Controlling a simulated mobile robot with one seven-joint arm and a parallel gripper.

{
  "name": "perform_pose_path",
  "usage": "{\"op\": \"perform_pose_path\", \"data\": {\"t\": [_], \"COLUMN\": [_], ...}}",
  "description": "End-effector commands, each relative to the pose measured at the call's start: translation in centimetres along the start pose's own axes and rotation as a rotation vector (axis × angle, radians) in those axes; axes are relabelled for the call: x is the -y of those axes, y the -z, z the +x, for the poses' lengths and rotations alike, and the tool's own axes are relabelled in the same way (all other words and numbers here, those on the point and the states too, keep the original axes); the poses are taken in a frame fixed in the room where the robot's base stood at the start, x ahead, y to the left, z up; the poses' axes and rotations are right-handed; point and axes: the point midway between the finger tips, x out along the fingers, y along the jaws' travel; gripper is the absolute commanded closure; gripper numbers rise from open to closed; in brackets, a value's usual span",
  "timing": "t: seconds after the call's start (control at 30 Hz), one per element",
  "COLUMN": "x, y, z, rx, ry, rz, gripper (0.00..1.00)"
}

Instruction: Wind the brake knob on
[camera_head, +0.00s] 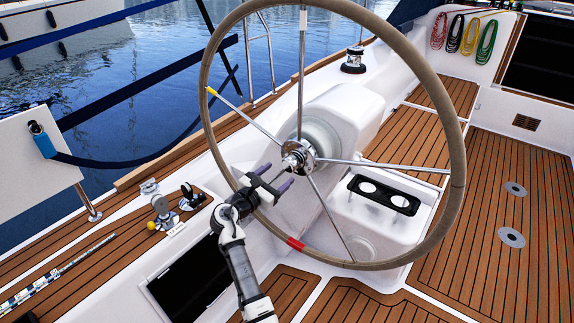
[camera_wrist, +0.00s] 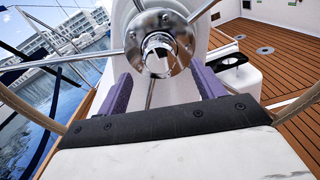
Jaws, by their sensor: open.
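The brake knob (camera_wrist: 159,52) is a shiny chrome knob at the centre of the wheel hub. In the head view the knob (camera_head: 292,160) sits where the metal spokes meet. The steering wheel (camera_head: 457,150) has a tan rim with a red band at the bottom and a yellow mark on one spoke. My gripper (camera_head: 275,178) is open and empty, in front of the hub and slightly below it. In the wrist view its purple fingers (camera_wrist: 160,95) stand apart below the knob, one on each side, not touching it.
Spokes (camera_head: 262,129) radiate around the hub, and the rim encircles my arm's working area. The white pedestal (camera_head: 345,105) stands behind the wheel. A black cup holder (camera_head: 384,194) is at lower right. A winch (camera_head: 353,60) stands on the far coaming. Teak deck at right is clear.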

Motion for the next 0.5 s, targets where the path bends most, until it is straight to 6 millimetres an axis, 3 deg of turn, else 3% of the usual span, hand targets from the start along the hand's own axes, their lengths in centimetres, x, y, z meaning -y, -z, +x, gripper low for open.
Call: {"op": "perform_pose_path", "data": {"t": [0.2, 0.5], "x": [0.0, -0.1], "y": [-0.2, 0.0], "z": [4.1, 6.0], "rx": [0.001, -0.001], "ry": [0.001, -0.002], "rz": [0.001, 0.002], "gripper": [0.32, 0.32]}}
